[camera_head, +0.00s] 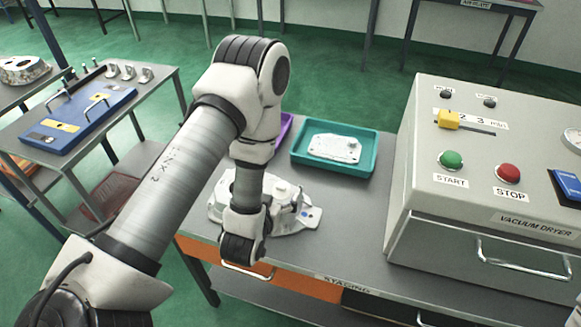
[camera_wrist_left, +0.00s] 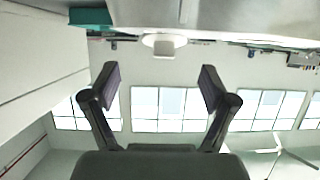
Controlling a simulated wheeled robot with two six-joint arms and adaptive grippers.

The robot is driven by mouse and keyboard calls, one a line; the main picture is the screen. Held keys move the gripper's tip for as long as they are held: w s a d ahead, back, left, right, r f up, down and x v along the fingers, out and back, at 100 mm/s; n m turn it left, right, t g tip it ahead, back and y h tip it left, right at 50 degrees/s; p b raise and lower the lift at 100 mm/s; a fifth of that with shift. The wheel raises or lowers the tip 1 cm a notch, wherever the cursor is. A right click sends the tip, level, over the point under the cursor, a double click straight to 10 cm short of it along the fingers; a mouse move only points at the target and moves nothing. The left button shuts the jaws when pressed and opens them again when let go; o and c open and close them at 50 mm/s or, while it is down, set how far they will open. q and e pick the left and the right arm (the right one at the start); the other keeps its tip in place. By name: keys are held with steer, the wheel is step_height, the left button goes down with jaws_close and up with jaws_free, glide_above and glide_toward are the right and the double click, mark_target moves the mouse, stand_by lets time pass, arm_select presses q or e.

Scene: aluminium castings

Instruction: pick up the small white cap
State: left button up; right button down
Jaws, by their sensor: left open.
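A white casting (camera_head: 300,218) lies flat on the staging table, partly covered by my left arm. A small white raised piece, which looks like the cap (camera_head: 281,188), shows on it beside my left gripper (camera_head: 291,205). My left gripper is low over the casting, with its fingers partly hidden. In the left wrist view my left gripper (camera_wrist_left: 155,78) is open and empty. A white rounded piece (camera_wrist_left: 164,43) shows ahead between the fingertips, apart from them; I cannot tell for certain that it is the cap.
A teal tray (camera_head: 374,155) with a white plate-like casting (camera_head: 335,148) stands behind on the staging table (camera_head: 330,245). A purple tray (camera_head: 285,128) is half hidden by my arm. The vacuum dryer (camera_head: 430,150) stands at the right. A blue fixture (camera_head: 80,122) is on a left-hand table.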

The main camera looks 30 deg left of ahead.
mark_target(280, 189)
arm_select(q)
steer(key=shift+w+a+p, duration=0.2)
steer(key=shift+w+p, duration=0.35)
steer(key=shift+p, duration=0.25)
steer(key=x, duration=0.3)
steer(key=f+x, duration=0.1)
steer(key=shift+a+p, duration=0.3)
steer(key=shift+a, duration=0.05)
steer(key=shift+s+d+r, duration=0.15)
steer(key=shift+d, duration=0.05)
steer(key=shift+c, duration=0.4)
steer(key=shift+s+r, duration=0.1)
steer(key=c, duration=0.8)
arm_select(e)
steer(key=r, duration=0.1)
steer(key=s+r, duration=0.1)
steer(key=shift+s+d+r, duration=0.2)
steer(key=shift+s+r, duration=0.1)
steer(key=shift+r, duration=0.05)
arm_select(q)
steer(key=shift+c, duration=0.2)
